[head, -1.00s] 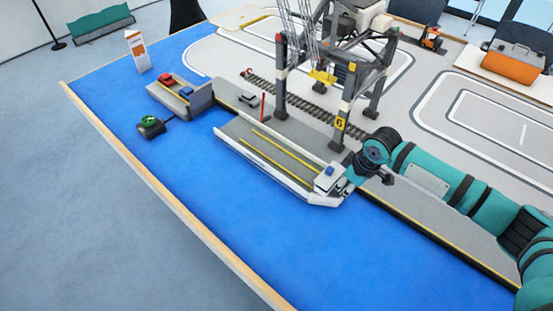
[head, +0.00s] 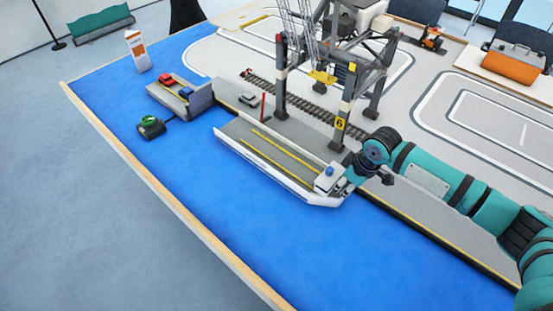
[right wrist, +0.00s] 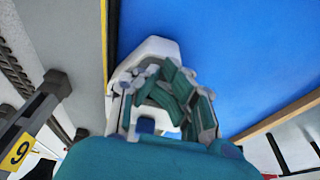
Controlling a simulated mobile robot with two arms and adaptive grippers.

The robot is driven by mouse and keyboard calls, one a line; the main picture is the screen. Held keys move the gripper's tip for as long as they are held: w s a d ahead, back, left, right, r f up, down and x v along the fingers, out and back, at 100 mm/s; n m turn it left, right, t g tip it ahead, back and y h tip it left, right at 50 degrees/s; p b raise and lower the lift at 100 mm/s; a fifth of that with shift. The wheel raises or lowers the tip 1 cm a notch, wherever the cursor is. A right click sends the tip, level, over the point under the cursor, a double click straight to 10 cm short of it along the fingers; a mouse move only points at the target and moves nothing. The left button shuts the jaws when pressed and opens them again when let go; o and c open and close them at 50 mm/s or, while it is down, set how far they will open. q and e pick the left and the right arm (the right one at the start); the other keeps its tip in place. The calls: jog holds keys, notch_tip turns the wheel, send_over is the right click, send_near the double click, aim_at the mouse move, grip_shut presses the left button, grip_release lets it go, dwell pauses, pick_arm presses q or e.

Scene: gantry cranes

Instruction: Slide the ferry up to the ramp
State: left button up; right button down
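The ferry (head: 279,153) has a white hull, a grey deck and yellow lines. It floats on the blue water area, lying along the quay. Its left end is apart from a grey platform (head: 168,99) with an upright flap (head: 202,99), which looks like the ramp. A white cabin (head: 325,181) with a blue top stands at the ferry's right end. My right gripper (head: 339,183) is at this cabin. In the right wrist view its fingers (right wrist: 165,108) are spread above the ferry's white end (right wrist: 155,50); their grip is partly hidden. My left gripper is not in view.
A red car (head: 166,78) and a blue car (head: 186,92) are on the grey platform. A black box with a green top (head: 150,126) is beside it. A gantry crane (head: 341,118) stands behind the ferry. Open blue water (head: 230,215) lies in front.

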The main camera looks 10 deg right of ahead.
aim_at(335, 178)
jog(key=shift+w+a, duration=1.2)
jog(key=shift+w, duration=0.05)
jog(key=shift+w+a+b, duration=0.4)
jog(key=shift+w+a, duration=1.15)
jog(key=shift+w, duration=0.15)
jog(key=shift+w+a+b, duration=0.4)
jog(key=shift+w+a, duration=0.55)
jog(key=shift+w, duration=0.15)
jog(key=shift+w+a+b, duration=0.8)
jog(key=shift+w+a, duration=0.3)
jog(key=shift+w, duration=0.15)
jog(key=shift+s+d+r+p, duration=0.3)
jog(key=shift+s+d+p, duration=0.1)
jog(key=shift+p, duration=0.8)
